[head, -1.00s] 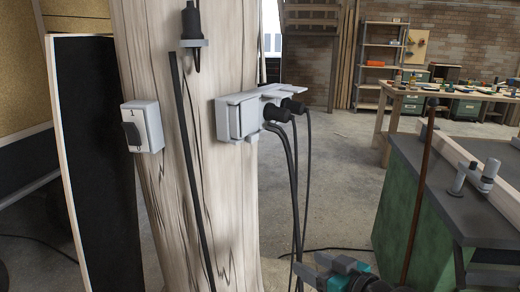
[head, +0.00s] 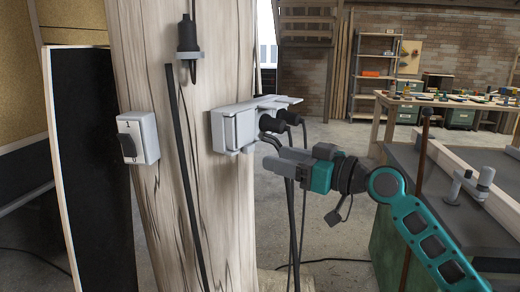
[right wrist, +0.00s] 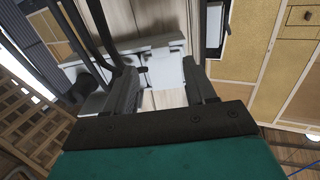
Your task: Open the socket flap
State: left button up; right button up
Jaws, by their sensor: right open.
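A grey socket block (head: 256,104) is fixed to the wooden post. Its left socket flap (head: 228,131) is down. Two black plugs (head: 274,123) sit in the sockets to its right, where the covers stand up. My right gripper (head: 271,154) is open, just below and right of the block, with its fingers pointing at the post. In the right wrist view, the pale flap (right wrist: 166,72) shows between and ahead of the two fingers (right wrist: 160,88). I cannot tell whether a finger touches it. My left gripper is out of view.
Black cables hang from the plugs close beside my right gripper. A green cabinet (head: 385,240) and a workbench (head: 440,101) stand to the right.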

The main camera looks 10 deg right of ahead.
aim_at(252, 151)
jog(key=x, duration=0.6)
jog(key=shift+p, duration=0.3)
jog(key=shift+c, duration=0.3)
grip_shut()
